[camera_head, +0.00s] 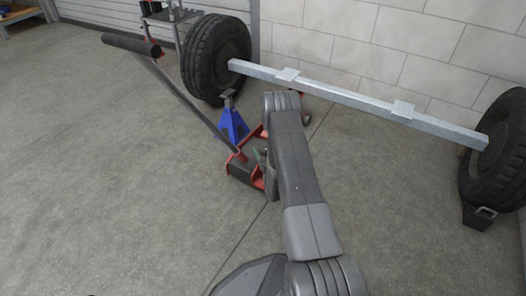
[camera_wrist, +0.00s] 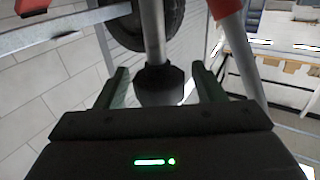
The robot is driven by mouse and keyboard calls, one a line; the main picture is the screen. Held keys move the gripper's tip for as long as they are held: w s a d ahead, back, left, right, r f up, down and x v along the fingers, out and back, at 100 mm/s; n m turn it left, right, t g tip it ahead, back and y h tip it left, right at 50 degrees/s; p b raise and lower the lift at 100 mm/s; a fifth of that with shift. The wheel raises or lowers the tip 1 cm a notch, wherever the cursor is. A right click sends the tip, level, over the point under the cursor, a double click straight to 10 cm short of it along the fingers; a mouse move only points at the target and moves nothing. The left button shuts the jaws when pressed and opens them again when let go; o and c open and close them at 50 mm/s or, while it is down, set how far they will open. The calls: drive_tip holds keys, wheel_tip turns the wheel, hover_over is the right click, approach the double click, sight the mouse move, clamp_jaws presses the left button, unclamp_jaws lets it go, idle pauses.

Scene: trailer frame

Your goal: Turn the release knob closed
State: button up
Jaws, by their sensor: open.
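In the wrist view a black knob-like piece (camera_wrist: 160,84) sits at the end of a grey metal rod (camera_wrist: 152,30); I take it to be the release knob. My gripper (camera_wrist: 161,72) is open, with one dark green finger on each side of this piece. I cannot tell whether the fingers touch it. In the head view the red floor jack (camera_head: 242,170) stands on the floor beside my arm, its long handle (camera_head: 188,98) slanting up to the left to a black grip (camera_head: 131,45). My arm hides most of my gripper and the knob there.
A blue jack stand (camera_head: 232,124) stands just behind the jack. The metal axle beam (camera_head: 345,95) runs between the left tyre (camera_head: 213,60) and the right tyre (camera_head: 497,155). A black chock (camera_head: 478,214) is by the right tyre. The floor at left is clear.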

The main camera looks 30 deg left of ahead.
drive_tip(key=shift+w+a, duration=0.4)
drive_tip(key=shift+a, duration=0.15)
drive_tip(key=c, duration=1)
drive_tip(key=shift+m+t+h, duration=0.7)
drive_tip(key=shift+t, duration=0.1)
drive_tip(key=shift+w+d+m+t+h, duration=0.15)
drive_tip(key=shift+m+t+h, duration=0.55)
drive_tip(key=shift+t+h, duration=0.1)
